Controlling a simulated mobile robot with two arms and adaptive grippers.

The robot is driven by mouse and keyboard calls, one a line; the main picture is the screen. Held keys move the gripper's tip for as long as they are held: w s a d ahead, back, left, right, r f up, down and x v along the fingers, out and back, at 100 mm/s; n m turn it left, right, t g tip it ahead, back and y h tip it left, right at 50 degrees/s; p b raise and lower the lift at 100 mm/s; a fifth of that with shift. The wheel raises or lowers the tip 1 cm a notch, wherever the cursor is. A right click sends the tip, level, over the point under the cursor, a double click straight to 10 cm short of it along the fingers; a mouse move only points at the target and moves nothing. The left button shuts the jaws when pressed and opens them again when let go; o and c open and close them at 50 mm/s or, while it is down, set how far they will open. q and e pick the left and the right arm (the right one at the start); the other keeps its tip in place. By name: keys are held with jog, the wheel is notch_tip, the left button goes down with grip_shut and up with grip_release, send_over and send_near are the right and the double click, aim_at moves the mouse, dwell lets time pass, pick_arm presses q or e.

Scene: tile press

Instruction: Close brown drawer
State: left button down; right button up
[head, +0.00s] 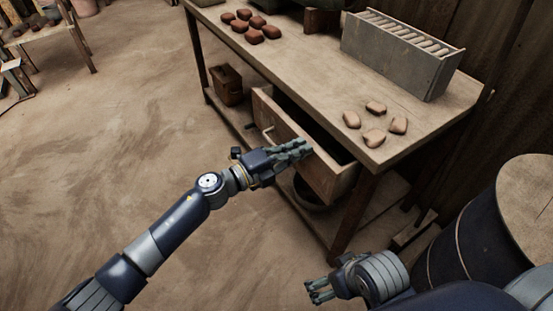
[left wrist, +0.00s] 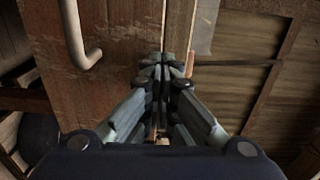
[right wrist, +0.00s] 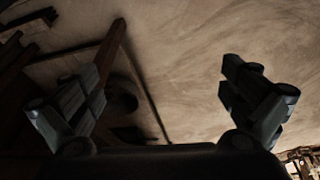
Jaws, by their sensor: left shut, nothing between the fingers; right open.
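The brown drawer (head: 330,177) under the workbench is pulled out, and its open inside shows in the head view. Its handle (head: 268,133) is on the front panel, and it also shows at the upper left of the left wrist view (left wrist: 78,40). My left gripper (head: 308,148) is shut and empty at the drawer front, to the right of the handle; in the left wrist view its fingertips (left wrist: 163,58) are over the edge of the front panel. I cannot tell whether they touch it. My right gripper (head: 310,290) is open and empty, low in front of the bench's right end.
The workbench (head: 320,75) carries a grey metal rack (head: 395,60), several pale pieces (head: 373,137) and several red-brown pieces (head: 262,38). A dark barrel (head: 475,240) stands at the right. A brown container (head: 227,85) sits on the lower shelf.

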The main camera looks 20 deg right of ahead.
pick_arm(q)
jog(key=shift+x, duration=1.7)
pick_arm(e)
jog(key=shift+s+r, duration=0.2)
jog(key=shift+r, duration=0.05)
